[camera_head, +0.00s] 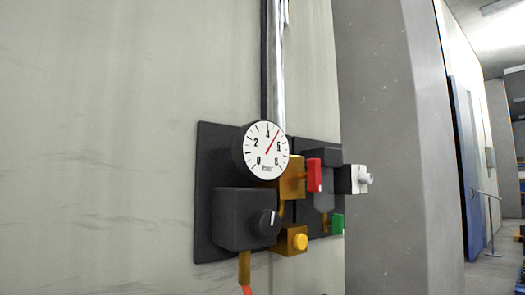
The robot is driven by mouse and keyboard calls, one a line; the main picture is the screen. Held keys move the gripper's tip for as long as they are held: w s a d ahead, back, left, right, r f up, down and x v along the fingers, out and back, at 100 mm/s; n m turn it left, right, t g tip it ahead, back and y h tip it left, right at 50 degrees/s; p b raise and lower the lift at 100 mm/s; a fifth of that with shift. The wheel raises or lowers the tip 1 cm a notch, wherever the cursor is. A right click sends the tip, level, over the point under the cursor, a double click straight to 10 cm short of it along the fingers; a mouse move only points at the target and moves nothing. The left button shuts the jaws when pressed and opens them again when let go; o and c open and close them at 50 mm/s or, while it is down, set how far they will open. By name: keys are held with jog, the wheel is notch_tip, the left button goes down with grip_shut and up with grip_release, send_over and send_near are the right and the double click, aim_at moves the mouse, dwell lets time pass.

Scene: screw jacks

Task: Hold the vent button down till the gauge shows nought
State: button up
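A round white gauge (265,152) is mounted on a dark panel (208,165) on the wall. Its red needle points up and right, between 4 and 6, near 5. Below it on a brass block is a round yellow button (300,241). A pale block at the right carries a silvery round knob or button (367,178). No label shows which of these is the vent button. My gripper is not in view, and nothing is seen touching the controls.
Beside the gauge are a red lever or tab (314,175), a green one (337,224) and a dark box with a black knob (266,223). A vertical metal pipe (277,70) rises above. A grey pillar (385,130) stands right; a corridor opens beyond.

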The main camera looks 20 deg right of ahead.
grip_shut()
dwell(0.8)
